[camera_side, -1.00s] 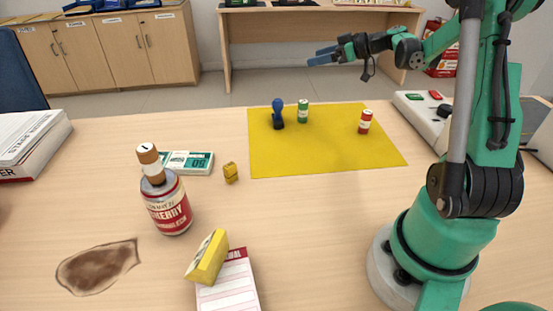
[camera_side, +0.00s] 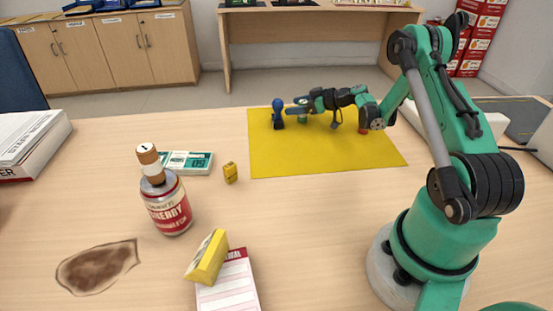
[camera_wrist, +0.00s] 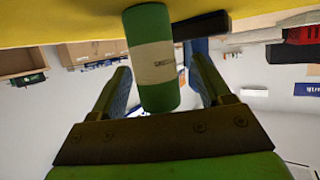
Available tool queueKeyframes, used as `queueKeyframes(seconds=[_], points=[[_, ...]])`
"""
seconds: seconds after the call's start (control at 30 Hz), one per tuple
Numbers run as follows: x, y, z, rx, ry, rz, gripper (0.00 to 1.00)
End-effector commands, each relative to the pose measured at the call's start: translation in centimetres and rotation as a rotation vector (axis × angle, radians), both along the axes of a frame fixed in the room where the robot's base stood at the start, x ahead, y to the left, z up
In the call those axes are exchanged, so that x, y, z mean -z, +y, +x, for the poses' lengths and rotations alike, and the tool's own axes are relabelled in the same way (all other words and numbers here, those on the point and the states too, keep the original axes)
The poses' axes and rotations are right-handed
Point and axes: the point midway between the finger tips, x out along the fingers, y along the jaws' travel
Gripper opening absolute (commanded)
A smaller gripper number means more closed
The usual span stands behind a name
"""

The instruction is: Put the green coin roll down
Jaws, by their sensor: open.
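The green coin roll (camera_side: 302,119) stands upright on the yellow mat (camera_side: 330,155), partly hidden behind my gripper (camera_side: 299,110) in the side view. In the wrist view the green coin roll (camera_wrist: 153,60), with its pale label band, sits between the two blue fingers of my gripper (camera_wrist: 160,80). The fingers are open, and a gap shows on each side of the roll.
A blue stamp (camera_side: 278,115) stands on the mat just left of the roll. A red coin roll (camera_side: 363,129) is to the right, mostly hidden behind my arm. The mat's front is clear.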

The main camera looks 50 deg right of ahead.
Motion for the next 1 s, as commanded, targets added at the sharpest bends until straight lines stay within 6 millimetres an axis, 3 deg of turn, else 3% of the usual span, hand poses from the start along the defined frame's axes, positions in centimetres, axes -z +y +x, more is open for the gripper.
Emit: queueKeyframes(seconds=[0.27, 0.5, 0.53, 1.0], points=[[0.09, 0.04, 0.21, 0.000, 0.000, 0.001, 0.71], [0.07, 0.05, 0.19, 0.000, 0.000, 0.001, 0.03], [0.07, 0.05, 0.19, 0.000, 0.000, 0.001, 0.00], [-0.54, 0.02, 0.20, 0.000, 0.000, 0.001, 0.00]])
